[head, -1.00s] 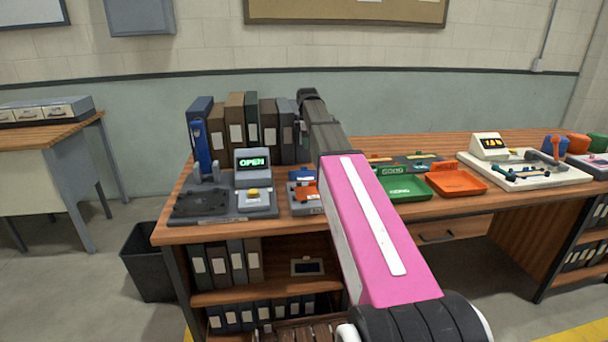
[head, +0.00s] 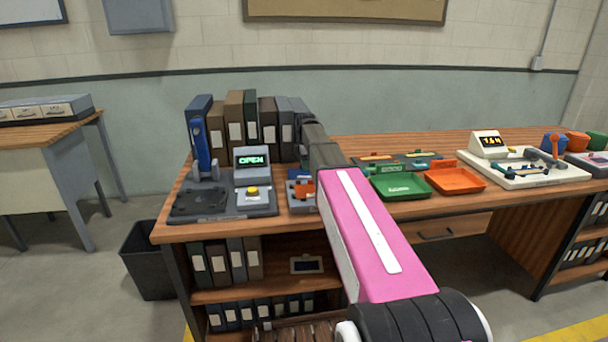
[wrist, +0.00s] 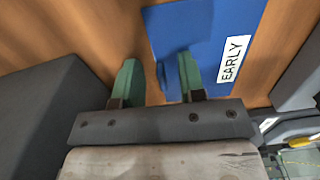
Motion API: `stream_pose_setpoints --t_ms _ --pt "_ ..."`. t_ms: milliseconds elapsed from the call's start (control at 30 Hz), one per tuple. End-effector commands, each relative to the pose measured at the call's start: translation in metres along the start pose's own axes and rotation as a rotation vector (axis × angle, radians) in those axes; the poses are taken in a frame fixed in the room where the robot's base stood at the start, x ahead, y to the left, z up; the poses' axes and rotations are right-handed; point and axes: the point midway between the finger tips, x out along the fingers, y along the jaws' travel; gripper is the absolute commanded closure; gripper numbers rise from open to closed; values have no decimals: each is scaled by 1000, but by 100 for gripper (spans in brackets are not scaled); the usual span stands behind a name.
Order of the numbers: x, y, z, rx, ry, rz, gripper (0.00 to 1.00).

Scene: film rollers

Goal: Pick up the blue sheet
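The blue sheet (wrist: 200,30) with a white label reading EARLY lies on the wooden desk top in the wrist view. A small raised blue tab (wrist: 162,76) stands at its left edge. My gripper (wrist: 157,75) has two green fingers, spread apart, one on each side of the tab. The left finger is over bare wood and the right finger is over the sheet. A gap shows between the tab and each finger, so contact is not seen. In the head view, a bit of blue (head: 296,174) shows beside my arm, and my arm hides the gripper.
A grey machine with an OPEN display (head: 252,160) stands left of my arm. Upright binders (head: 250,125) stand behind. A green tray (head: 398,186) and an orange tray (head: 455,180) are to the right. In the wrist view, dark grey bodies flank the sheet (wrist: 40,105).

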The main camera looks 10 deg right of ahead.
Motion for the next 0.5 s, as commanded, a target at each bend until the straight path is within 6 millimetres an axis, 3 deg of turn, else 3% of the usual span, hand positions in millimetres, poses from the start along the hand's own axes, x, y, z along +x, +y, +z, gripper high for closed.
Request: stream_pose_setpoints --t_ms 133,267,500 --pt "0 0 0 0 0 0 63" --pt "-1 0 0 0 0 0 100" --pt "-1 0 0 0 0 0 100"
